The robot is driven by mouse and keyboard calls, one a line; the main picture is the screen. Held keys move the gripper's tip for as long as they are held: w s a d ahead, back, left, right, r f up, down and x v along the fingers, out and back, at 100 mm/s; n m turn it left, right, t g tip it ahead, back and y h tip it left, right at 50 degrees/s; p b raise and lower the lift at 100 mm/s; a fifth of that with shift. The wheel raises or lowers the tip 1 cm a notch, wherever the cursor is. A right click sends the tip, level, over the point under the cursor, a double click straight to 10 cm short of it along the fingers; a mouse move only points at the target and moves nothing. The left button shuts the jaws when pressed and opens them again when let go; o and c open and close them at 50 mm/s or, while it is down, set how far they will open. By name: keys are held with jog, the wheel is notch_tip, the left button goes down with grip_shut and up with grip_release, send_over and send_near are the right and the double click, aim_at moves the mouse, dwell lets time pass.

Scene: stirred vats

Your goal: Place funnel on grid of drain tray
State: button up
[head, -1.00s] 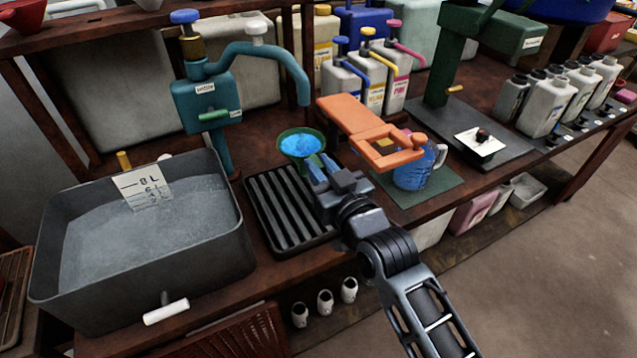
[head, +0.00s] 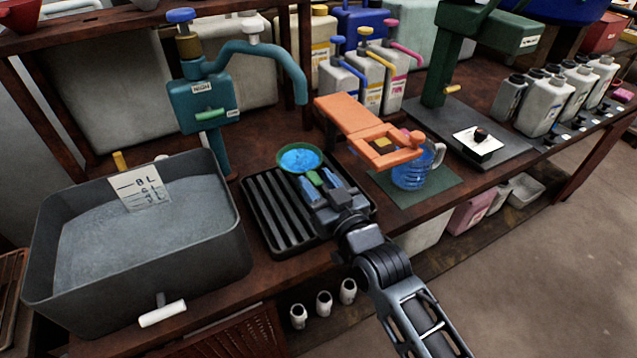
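The funnel (head: 291,166) is a green bowl with a bright blue inside, at the far edge of the drain tray in the head view. My gripper (head: 315,180) is in front of the funnel, with its two blue-grey fingers closed on a short green piece at the funnel's near side. The drain tray (head: 281,217) is black with a ribbed grid and lies on the wooden bench, partly under my gripper and arm. The funnel's lower part is hidden, so I cannot tell whether it touches the grid.
A grey tub (head: 235,235) of grey liquid stands left of the tray. A teal pump (head: 205,103) rises behind it, its spout above the bench. An orange clamp-like arm (head: 362,125) and a blue jug (head: 412,176) stand close on the right.

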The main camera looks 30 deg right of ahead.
jog(key=shift+r, duration=0.25)
jog(key=s, duration=1.2)
jog(key=shift+f, duration=0.1)
jog(key=s+r+g, duration=0.1)
jog(key=s, duration=0.9)
jog(key=s+r+g, duration=0.1)
jog(key=s+r, duration=0.1)
jog(key=s, duration=0.8)
jog(key=s+r+g, duration=0.1)
jog(key=s, duration=0.9)
jog(key=shift+s+a+r, duration=0.15)
jog(key=shift+s+a, duration=0.15)
jog(key=shift+a, duration=0.05)
jog(key=shift+d, duration=0.1)
